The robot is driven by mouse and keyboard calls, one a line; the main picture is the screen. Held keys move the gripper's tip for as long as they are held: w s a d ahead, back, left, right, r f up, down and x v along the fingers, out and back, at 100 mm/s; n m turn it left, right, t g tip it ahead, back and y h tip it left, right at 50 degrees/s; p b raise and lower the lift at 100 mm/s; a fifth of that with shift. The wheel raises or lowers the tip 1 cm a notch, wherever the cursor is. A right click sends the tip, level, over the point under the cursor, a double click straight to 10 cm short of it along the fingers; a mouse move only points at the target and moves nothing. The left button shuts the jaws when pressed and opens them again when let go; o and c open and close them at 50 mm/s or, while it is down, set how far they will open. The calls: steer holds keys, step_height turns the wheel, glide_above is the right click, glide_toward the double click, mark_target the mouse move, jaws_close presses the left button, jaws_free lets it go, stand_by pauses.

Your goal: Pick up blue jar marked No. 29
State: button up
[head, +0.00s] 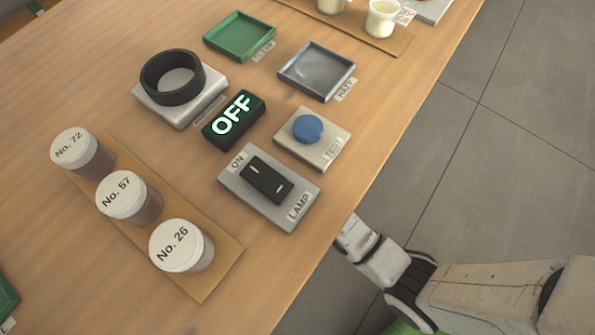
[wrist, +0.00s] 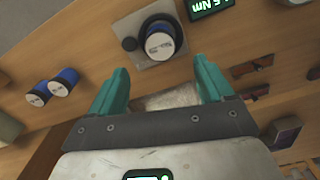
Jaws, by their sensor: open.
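In the wrist view, a jar with a blue body and white lid (wrist: 159,44) sits on a light grey device, beyond my fingertips and roughly between them. Two more blue jars with white lids, the near-left one (wrist: 38,93) and its neighbour (wrist: 62,82), stand together at the left. The markings on these lids are too small to read, so I cannot tell which is No. 29. My gripper (wrist: 160,66) has two teal fingers spread wide with nothing held between them. No blue jar shows in the head view, and the gripper is not visible there.
In the head view, brownish jars marked No. 72 (head: 82,153), No. 57 (head: 128,196) and No. 26 (head: 182,245) stand on a tan strip. Nearby are an OFF display (head: 234,119), a lamp switch (head: 267,182) and a blue TEST button (head: 308,128). Floor lies beyond the table's right edge.

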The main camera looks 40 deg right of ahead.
step_height(320, 180, down, 10)
steer(key=b, duration=0.3)
steer(key=shift+r+b, duration=0.15)
steer(key=shift+b, duration=0.25)
